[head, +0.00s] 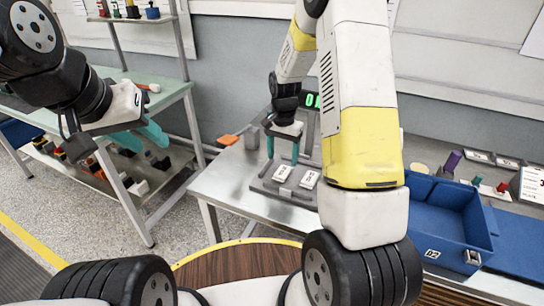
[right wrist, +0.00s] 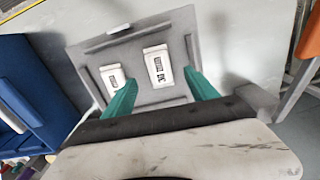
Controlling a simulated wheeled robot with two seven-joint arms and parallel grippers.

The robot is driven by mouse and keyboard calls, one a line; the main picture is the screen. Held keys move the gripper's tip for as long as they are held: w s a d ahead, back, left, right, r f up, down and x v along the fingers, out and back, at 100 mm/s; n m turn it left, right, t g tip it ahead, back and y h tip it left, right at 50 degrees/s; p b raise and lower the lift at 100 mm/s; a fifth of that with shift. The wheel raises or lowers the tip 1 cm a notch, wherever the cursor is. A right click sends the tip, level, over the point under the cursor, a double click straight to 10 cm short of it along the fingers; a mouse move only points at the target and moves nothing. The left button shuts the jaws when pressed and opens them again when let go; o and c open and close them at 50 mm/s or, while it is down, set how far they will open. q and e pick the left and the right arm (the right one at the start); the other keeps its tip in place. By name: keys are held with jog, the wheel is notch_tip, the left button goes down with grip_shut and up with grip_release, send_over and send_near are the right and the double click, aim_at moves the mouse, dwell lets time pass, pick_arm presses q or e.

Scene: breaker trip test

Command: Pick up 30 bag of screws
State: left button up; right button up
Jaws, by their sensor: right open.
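Two white packets with dark print lie flat, side by side, on a grey tray (head: 262,185). In the head view they are the left packet (head: 283,172) and the right packet (head: 309,179). In the right wrist view, turned about, the left one shows at the right (right wrist: 158,66) and the other at the left (right wrist: 115,80). Their numbers are too small to read surely. My right gripper (head: 283,158) is open and empty, pointing down over the tray, its fingers nearest the left packet and apart from it. My left gripper (head: 153,148) looks open and empty, away at the left.
A blue bin (head: 443,190) stands right of my right arm. A grey device with a green display (head: 312,101) stands behind the tray. An orange item (head: 228,140) is at the table's left edge. A green-topped bench (head: 172,90) with a lower shelf of parts is at the left.

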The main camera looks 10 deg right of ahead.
aim_at(283, 171)
notch_tip(283, 171, down, 6)
jog(key=shift+d+f, duration=0.1)
jog(key=shift+d, duration=0.05)
grip_shut()
dwell(0.4)
jog(key=shift+r, duration=0.2)
